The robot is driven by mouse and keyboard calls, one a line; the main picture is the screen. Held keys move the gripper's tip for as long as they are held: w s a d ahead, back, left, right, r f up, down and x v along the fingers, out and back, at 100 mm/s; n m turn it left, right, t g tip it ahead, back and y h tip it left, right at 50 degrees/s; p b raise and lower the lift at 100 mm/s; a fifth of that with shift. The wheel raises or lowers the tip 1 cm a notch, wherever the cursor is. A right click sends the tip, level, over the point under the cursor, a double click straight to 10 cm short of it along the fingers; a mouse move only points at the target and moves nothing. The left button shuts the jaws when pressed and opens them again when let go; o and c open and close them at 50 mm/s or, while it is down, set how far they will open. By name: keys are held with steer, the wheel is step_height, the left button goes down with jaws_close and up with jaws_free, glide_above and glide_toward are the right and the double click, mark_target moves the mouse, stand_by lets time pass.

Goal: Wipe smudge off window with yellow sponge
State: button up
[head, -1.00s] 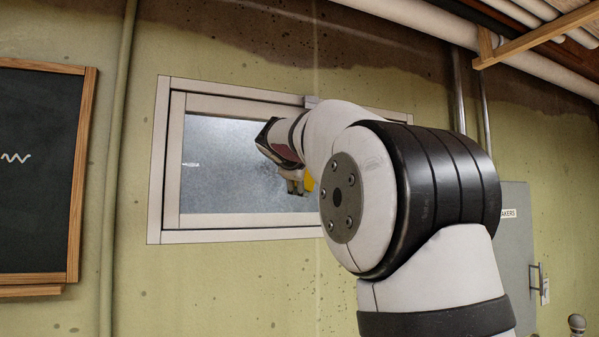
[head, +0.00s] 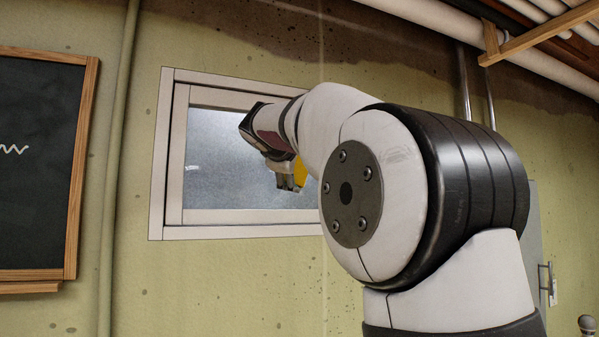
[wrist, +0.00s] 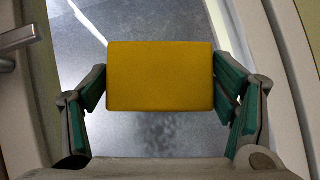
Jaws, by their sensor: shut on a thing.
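The yellow sponge (wrist: 160,77) is held between the green-padded fingers of my gripper (wrist: 160,92), shut on its two sides. In the head view a part of the sponge (head: 300,173) shows beside my gripper (head: 290,182), in front of the right part of the pane. The window (head: 172,155) has a pale frame and grey, frosted-looking glass. A dark, blotchy smudge (wrist: 155,132) shows on the glass just below the sponge in the wrist view. I cannot tell whether the sponge touches the glass. My arm hides the window's right side in the head view.
A metal handle (wrist: 18,38) sticks out at the left of the wrist view. A wood-framed chalkboard (head: 40,150) hangs left of the window, with a vertical pipe (head: 118,170) between. Pipes (head: 480,40) run along the ceiling. A grey cabinet (head: 535,230) is partly hidden behind my arm.

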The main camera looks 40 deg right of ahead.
steer(key=shift+w+a+b, duration=0.45)
steer(key=shift+a+b, duration=0.05)
steer(key=shift+a, duration=1)
steer(key=shift+w+a+b, duration=0.45)
steer(key=shift+a+b, duration=0.05)
steer(key=shift+a, duration=0.95)
steer(key=shift+w+a+b, duration=0.45)
steer(key=shift+a+b, duration=0.05)
steer(key=shift+a, duration=1)
steer(key=shift+s, duration=0.1)
steer(key=shift+s+a+b, duration=0.15)
steer(key=shift+s+a, duration=0.1)
steer(key=shift+s, duration=0.7)
steer(key=shift+s+a+b, duration=0.15)
steer(key=shift+s+a, duration=0.15)
steer(key=shift+s, duration=0.6)
steer(key=shift+s+a+b, duration=0.15)
steer(key=shift+s+a, duration=0.1)
steer(key=shift+s, duration=0.7)
steer(key=s, duration=0.3)
steer(key=shift+a, duration=0.4)
steer(key=shift+w, duration=0.1)
